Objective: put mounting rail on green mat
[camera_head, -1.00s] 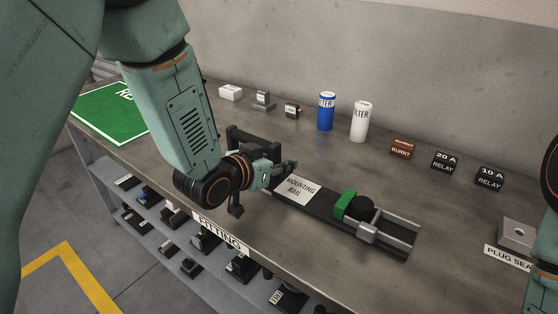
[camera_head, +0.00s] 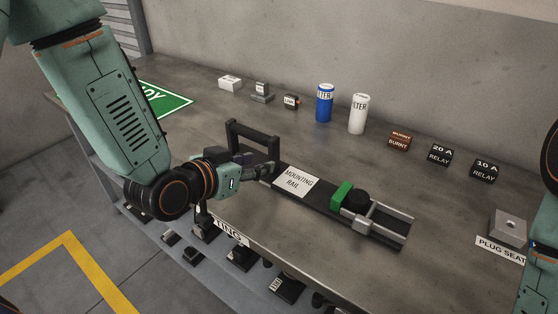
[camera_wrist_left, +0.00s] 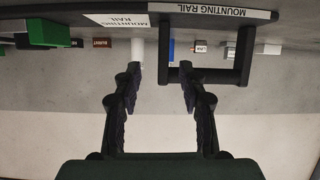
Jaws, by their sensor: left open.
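The mounting rail (camera_head: 318,204) is a long black bar with a white label, lying on the workbench. It carries a green block (camera_head: 341,195), a black knob and grey metal rails at its right end. A black upright handle (camera_head: 252,134) stands at its left end. In the left wrist view the handle (camera_wrist_left: 246,55) shows beyond the fingers. My left gripper (camera_head: 268,170) is open beside the handle, near the rail's left end; no object is held. The green mat (camera_head: 172,98) lies at the bench's far left, partly hidden by my left arm. My right gripper is out of view.
Along the back stand small boxes, a blue filter (camera_head: 325,103), a white filter (camera_head: 358,114), a burnt relay (camera_head: 400,141) and two relays. A grey plug seat block (camera_head: 508,228) is at right. The lower shelf (camera_head: 205,250) holds several fittings. Bench between mat and handle is mostly clear.

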